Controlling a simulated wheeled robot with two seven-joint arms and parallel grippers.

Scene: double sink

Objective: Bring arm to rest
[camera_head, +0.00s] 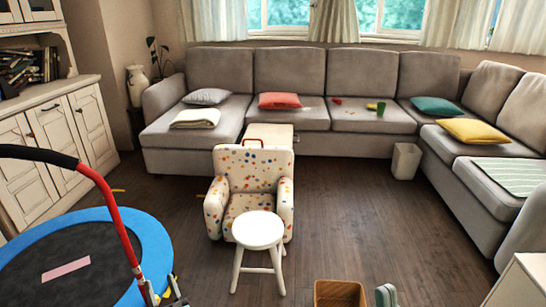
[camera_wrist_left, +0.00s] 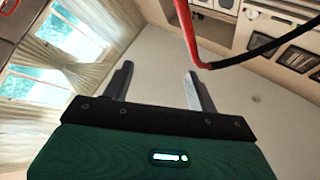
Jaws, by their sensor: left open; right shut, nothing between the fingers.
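My left gripper (camera_head: 173,288) shows only in part at the bottom of the head view, beside the foot of the red trampoline handle. In the left wrist view its two grey fingers (camera_wrist_left: 157,88) stand apart above the dark green body, with nothing between them. Behind them are pale ceiling and wall. My right gripper (camera_head: 385,294) appears as a small grey and teal shape at the bottom edge, right of a brown box. It is shut and seems empty; most of it is cut off. The rest of both arms is out of view.
A blue-rimmed trampoline (camera_head: 147,232) with a red and black handle (camera_head: 112,205) stands at left, close to my left gripper. A white stool (camera_head: 259,231) and dotted armchair (camera_head: 255,172) are ahead. A brown open box (camera_head: 340,284) is at bottom.

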